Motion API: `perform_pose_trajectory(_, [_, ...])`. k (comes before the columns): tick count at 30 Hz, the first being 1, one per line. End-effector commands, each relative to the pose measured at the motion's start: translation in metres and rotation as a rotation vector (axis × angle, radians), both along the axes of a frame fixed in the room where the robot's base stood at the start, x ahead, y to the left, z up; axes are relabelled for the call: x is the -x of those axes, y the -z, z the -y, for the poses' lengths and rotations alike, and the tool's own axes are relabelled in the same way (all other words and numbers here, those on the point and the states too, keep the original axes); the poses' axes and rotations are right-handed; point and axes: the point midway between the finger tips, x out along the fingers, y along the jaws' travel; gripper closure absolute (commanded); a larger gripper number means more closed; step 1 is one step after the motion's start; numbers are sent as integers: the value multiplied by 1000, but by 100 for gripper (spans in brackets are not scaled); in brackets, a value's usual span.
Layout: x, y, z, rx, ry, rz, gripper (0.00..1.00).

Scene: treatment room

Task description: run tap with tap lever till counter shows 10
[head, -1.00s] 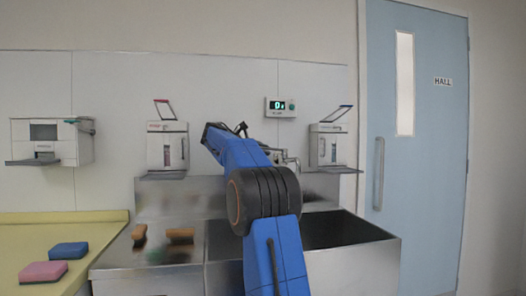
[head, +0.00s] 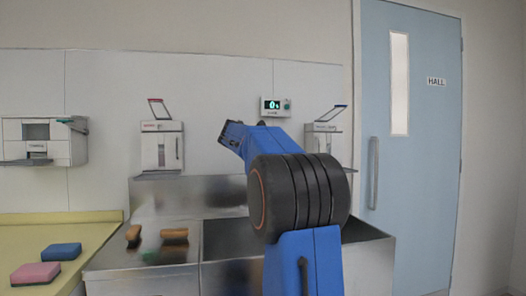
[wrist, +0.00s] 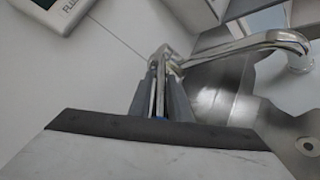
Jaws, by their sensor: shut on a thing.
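The counter (head: 276,106) is a small white wall box with a dark display that reads 0 and a green button at its right. Its corner, with part of its lettering, also shows at the top left of the wrist view (wrist: 62,12). In the wrist view my gripper (wrist: 160,92) is shut on the thin metal tap lever (wrist: 158,80), which sits between the two grey fingers. The chrome tap spout (wrist: 245,46) runs to the right from there. In the head view my blue arm hides the tap, the lever and the fingertips. I see no clear water stream.
A steel sink (head: 368,232) lies below, with two brown brushes (head: 174,234) on its left drainboard. Wall dispensers (head: 162,146) flank the tap area. A blue sponge (head: 61,252) and a pink sponge (head: 36,274) lie on the yellow counter top at left.

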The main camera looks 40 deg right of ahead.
Motion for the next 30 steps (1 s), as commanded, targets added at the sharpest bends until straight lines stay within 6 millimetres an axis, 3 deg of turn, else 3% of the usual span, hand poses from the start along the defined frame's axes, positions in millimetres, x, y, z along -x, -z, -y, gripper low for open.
perform_pose_trajectory(5, [0, 0, 0, 0, 1, 0, 100])
perform_pose_trajectory(6, [0, 0, 0, 0, 1, 0, 81])
perform_pose_trajectory(8, [0, 0, 0, 0, 1, 0, 70])
perform_pose_trajectory(20, [2, -2, -6, 1, 1, 0, 70])
perform_pose_trajectory(30, [21, -16, -60, 1, -2, 1, 70])
